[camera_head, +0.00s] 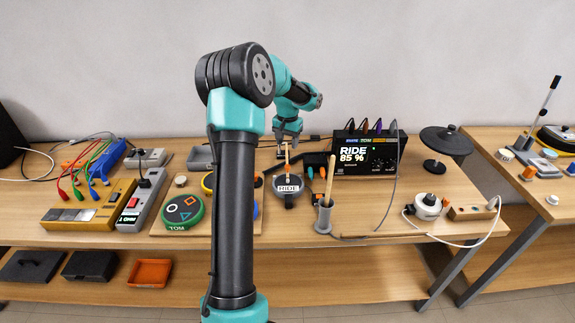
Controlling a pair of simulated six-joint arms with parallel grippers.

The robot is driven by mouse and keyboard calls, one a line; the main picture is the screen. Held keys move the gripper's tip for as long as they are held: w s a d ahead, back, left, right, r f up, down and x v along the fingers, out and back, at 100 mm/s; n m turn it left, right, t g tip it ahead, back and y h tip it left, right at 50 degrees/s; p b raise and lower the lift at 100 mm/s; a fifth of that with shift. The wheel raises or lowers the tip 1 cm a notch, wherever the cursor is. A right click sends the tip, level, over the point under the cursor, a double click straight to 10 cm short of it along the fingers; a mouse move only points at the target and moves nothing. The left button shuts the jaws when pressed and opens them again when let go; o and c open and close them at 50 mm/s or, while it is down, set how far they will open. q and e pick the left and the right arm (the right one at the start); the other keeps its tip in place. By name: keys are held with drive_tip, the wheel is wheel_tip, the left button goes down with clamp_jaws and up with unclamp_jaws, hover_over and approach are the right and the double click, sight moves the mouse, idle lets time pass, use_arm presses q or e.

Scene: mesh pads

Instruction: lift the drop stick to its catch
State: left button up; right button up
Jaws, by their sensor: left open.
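A dark round pad labelled RIDE (289,188) stands near the middle of the table. A thin light wooden stick (287,157) stands up at its back, looking like the drop stick; its catch is too small to make out. My left gripper (287,139) is open, fingers pointing down, just above the top of this stick. I cannot tell whether the stick's tip is between the fingers. A second wooden stick (330,178) stands in a grey holder (324,214) to the right. My right gripper is not in view.
A black module reading RIDE 85 % (368,152) stands right of the pad with cables. A green-rimmed round pad (183,212) lies left of my arm. A black disc on a stand (446,140) is farther right.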

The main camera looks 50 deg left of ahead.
use_arm(q)
wheel_tip(320, 180, down, 11)
drive_tip(key=shift+r, duration=0.1)
idle(0.3)
drive_tip(key=shift+c, duration=0.5)
clamp_jaws()
